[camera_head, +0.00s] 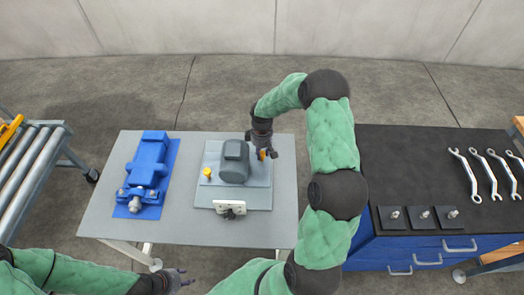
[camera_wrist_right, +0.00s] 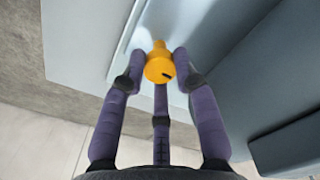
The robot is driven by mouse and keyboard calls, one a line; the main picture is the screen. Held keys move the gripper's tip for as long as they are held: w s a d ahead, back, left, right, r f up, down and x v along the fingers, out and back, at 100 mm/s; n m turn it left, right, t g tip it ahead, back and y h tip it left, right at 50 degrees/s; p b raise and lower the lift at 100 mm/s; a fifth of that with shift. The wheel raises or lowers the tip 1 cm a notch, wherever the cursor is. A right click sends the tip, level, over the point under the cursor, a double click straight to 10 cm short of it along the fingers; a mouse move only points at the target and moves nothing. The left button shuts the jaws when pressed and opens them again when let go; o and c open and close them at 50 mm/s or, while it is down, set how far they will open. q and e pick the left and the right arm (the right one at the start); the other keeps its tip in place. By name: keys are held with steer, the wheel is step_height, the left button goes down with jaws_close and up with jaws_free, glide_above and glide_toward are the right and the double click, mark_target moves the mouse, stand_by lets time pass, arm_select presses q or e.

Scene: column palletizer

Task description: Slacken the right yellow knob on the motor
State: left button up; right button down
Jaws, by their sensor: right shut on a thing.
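The grey motor (camera_head: 235,165) stands on a light plate on the grey table. The right yellow knob (camera_head: 262,154) is at the motor's right side, partly hidden by my right gripper (camera_head: 267,152). In the right wrist view the yellow knob (camera_wrist_right: 159,64) sits between the fingertips of my right gripper (camera_wrist_right: 160,75), which is shut on it. A dark mark shows on the knob's face. The left yellow knob (camera_head: 207,171) is on the plate left of the motor. My left gripper (camera_head: 180,280) is low in the head view, in front of the table; its opening is too small to tell.
A blue machine (camera_head: 148,165) on a blue plate stands at the table's left. A white-fronted part (camera_head: 229,208) lies in front of the motor. A dark-topped blue bench (camera_head: 415,160) with wrenches (camera_head: 487,172) is at right. A roller conveyor (camera_head: 28,165) is at far left.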

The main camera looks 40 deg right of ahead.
mark_target(262, 153)
stand_by(0.3)
steer(key=c, duration=0.9)
jaws_free()
steer(key=shift+c, duration=0.2)
step_height(262, 153, up, 12)
